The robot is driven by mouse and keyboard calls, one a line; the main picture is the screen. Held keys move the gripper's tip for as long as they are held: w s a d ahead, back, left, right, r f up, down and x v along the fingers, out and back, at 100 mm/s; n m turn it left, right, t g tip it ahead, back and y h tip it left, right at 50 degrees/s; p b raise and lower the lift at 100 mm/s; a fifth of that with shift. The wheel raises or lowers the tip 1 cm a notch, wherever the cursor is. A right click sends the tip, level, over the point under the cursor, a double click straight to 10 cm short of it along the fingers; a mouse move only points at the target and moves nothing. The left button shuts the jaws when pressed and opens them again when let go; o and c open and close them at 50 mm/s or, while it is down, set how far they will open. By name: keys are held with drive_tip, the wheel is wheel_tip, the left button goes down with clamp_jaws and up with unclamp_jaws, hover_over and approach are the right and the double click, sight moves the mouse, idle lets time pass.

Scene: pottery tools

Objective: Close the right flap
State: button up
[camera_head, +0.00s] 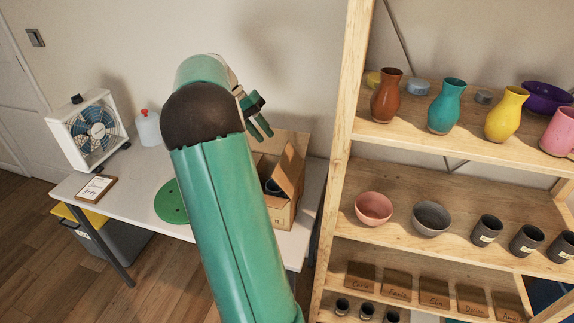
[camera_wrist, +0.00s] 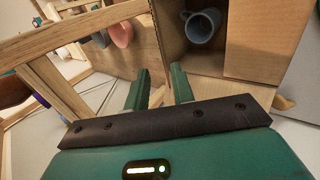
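The cardboard box (camera_head: 281,215) stands open on the white table. Its right flap (camera_head: 289,168) is raised and tilted over the opening, and another flap (camera_head: 292,141) stands up at the back. A dark mug (camera_head: 272,187) is inside the box; it also shows in the wrist view (camera_wrist: 203,24). My gripper (camera_head: 263,128) is above the box's left and back part, apart from the right flap in the head view. In the wrist view my gripper (camera_wrist: 161,80) has its two fingers apart with nothing between them. A broad cardboard panel (camera_wrist: 268,42) lies right of the mug there; I cannot tell which flap it is.
A wooden shelf (camera_head: 348,130) stands close right of the table, with vases, bowls and cups. On the table are a fan (camera_head: 92,130), a bottle (camera_head: 148,128), a framed sign (camera_head: 96,188) and a green disc (camera_head: 170,203). My arm hides part of the table.

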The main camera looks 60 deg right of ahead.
approach(298, 179)
drive_tip(key=x, duration=0.4)
drive_tip(key=shift+d+f, duration=0.2)
drive_tip(key=shift+d, duration=0.05)
clamp_jaws()
idle(1.3)
